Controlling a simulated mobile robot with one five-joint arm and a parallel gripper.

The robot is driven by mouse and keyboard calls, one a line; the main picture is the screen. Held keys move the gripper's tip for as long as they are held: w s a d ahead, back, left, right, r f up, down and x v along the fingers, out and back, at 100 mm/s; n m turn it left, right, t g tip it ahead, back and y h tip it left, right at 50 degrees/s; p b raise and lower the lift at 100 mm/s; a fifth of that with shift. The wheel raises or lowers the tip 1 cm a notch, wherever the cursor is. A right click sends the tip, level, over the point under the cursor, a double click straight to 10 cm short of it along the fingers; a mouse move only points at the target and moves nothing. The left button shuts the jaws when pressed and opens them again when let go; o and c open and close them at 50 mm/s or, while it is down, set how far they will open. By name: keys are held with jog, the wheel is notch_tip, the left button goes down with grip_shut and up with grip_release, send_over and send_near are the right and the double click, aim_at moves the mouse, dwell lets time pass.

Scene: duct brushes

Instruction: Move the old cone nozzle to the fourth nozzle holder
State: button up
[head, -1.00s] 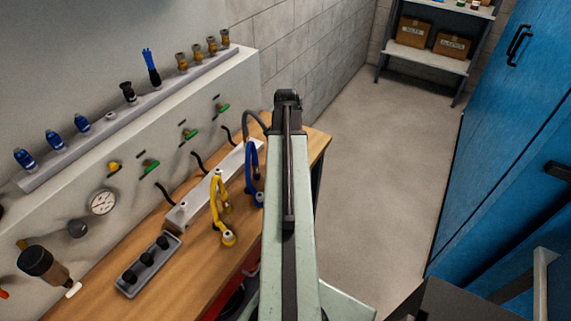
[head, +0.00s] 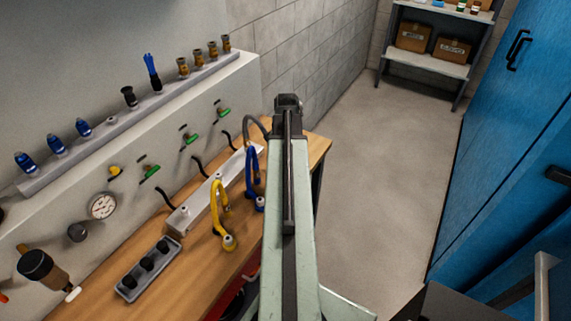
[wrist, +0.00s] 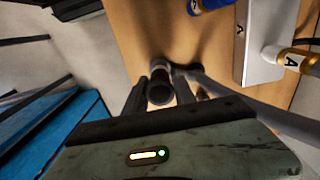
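No thing is clearly marked as the old cone nozzle; a black nozzle (head: 129,97) stands on the grey wall rail (head: 180,83) in the head view. Left of it is a small grey peg (head: 112,121) with nothing on it, then blue nozzles (head: 56,144). A blue brush (head: 152,72) and brass nozzles (head: 197,58) stand to its right. My arm reaches over the bench's right end, hiding my gripper's tips there. In the wrist view a dark grey cylinder (wrist: 160,88) shows among the dark parts of my gripper (wrist: 160,100); I cannot tell whether it is held.
The wooden bench (head: 190,283) carries a tray (head: 127,283) with black sockets, a white block (head: 182,218), a yellow hose (head: 217,200) and a blue hose (head: 251,165). Green-handled valves (head: 150,172) project from the wall. Blue cabinets (head: 500,130) stand right; the floor (head: 390,170) between is clear.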

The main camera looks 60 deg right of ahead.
grip_shut()
jog(key=shift+r, duration=0.2)
jog(key=shift+r+p, duration=2.85)
jog(key=shift+p, duration=0.2)
jog(key=shift+f, duration=0.1)
notch_tip(320, 180, down, 2)
jog(key=shift+f+b, duration=0.1)
jog(key=shift+b, duration=1.05)
jog(key=shift+r, duration=0.3)
